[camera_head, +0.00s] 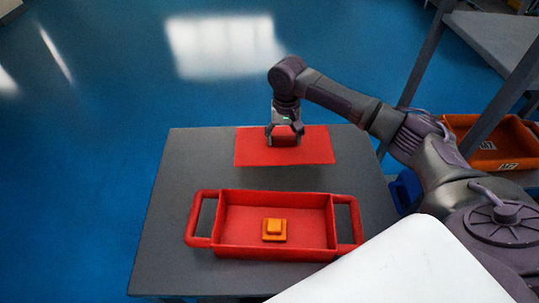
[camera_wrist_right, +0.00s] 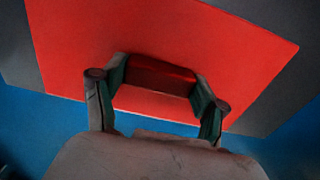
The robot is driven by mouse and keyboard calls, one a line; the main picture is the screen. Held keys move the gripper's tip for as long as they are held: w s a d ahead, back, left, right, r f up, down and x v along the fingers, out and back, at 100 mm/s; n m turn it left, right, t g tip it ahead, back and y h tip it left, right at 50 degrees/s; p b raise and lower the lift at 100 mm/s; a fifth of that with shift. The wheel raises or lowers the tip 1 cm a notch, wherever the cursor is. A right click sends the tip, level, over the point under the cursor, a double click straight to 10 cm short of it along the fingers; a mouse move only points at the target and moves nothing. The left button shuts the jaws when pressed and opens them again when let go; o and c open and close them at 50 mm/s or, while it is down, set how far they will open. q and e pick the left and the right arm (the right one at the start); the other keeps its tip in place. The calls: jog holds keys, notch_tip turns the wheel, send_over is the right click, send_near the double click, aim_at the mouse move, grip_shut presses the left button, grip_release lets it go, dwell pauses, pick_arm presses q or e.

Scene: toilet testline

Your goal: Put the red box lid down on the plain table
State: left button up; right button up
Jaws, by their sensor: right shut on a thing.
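The red box lid (camera_head: 315,147) is a flat red panel with a raised red handle, over the far part of the grey table (camera_head: 165,215). My right gripper (camera_head: 285,140) comes down from above and is shut on the lid's handle. In the right wrist view the lid (camera_wrist_right: 215,50) fills much of the picture, with the handle between the fingers of the gripper (camera_wrist_right: 155,95). I cannot tell for sure whether the lid touches the table. My left gripper is not in view.
An open red box (camera_head: 275,253) with two side handles stands on the near part of the table, with an orange stepped block (camera_head: 274,231) inside. An orange crate (camera_head: 490,145) and a blue bin (camera_head: 405,190) are at the right, near a grey rack (camera_head: 420,70).

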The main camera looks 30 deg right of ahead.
aim_at(270, 151)
jog(key=a+f, duration=0.1)
jog(key=w+a, duration=0.1)
jog(key=w+a+f, duration=0.1)
jog(key=shift+a+f, duration=0.3)
notch_tip(270, 151, down, 3)
jog(key=shift+f+p, duration=0.15)
jog(key=shift+p, duration=0.3)
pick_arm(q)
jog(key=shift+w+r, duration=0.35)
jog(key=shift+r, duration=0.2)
pick_arm(e)
jog(key=shift+f, duration=0.3)
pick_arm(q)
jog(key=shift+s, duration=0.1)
pick_arm(e)
jog(key=shift+f, duration=0.1)
jog(key=o, duration=1.2)
notch_tip(270, 151, up, 12)
jog(key=shift+r+b, duration=0.15)
jog(key=shift+b, duration=0.5)
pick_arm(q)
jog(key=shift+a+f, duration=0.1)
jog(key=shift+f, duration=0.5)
